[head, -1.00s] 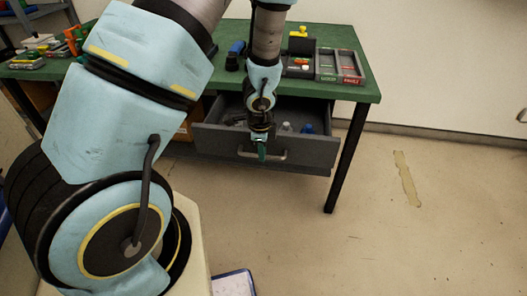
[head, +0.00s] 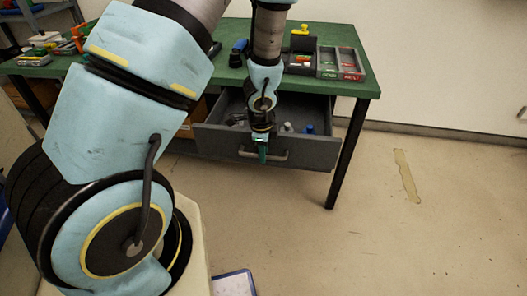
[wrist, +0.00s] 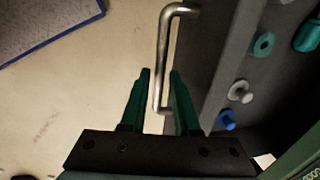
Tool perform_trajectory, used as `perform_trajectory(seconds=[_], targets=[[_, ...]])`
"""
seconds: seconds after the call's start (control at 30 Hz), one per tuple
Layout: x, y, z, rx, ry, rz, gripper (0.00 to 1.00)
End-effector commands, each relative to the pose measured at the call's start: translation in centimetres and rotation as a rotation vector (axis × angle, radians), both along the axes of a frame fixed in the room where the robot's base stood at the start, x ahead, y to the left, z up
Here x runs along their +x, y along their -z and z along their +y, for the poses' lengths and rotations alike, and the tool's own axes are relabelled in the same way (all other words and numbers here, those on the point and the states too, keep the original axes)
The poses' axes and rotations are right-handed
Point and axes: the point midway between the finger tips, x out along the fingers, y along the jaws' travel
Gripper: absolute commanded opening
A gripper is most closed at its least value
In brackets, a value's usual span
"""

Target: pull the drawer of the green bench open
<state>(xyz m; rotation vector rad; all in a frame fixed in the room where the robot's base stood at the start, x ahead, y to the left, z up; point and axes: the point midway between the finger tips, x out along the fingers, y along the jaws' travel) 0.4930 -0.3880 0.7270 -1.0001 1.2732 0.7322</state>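The green bench (head: 225,82) stands ahead in the head view. Its dark grey drawer (head: 310,152) is pulled well out, and the inside with several small items shows. The drawer's metal bar handle (head: 280,156) is on its front face; it also shows in the wrist view (wrist: 164,40). My gripper (head: 262,157) is at the handle. In the wrist view, its two teal fingers (wrist: 160,78) stand on either side of the bar, with gaps beside it, so it looks open around the handle.
Inside the drawer are a teal ring (wrist: 263,44), a grey knob (wrist: 240,91) and a blue knob (wrist: 227,120). Trays (head: 339,65) sit on the bench top. A blue-edged board (head: 233,284) lies on the floor. Floor right of the bench is clear.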

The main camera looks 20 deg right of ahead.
Motion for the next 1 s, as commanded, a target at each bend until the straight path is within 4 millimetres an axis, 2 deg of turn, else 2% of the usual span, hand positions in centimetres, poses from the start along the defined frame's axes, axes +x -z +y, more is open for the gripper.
perform_trajectory(seconds=[0.17,0.27,0.7,0.83,1.0], targets=[[0.0,-0.3,0.0,-0.001,0.000,0.000,0.30],[-0.1,-1.2,0.1,-0.003,-0.003,-0.001,0.30],[-1.5,-9.1,0.8,-0.003,-0.003,-0.001,0.30],[-1.8,-10.3,0.9,-0.002,-0.002,0.000,0.30],[-1.9,-10.6,0.9,0.001,0.000,0.000,0.30]])
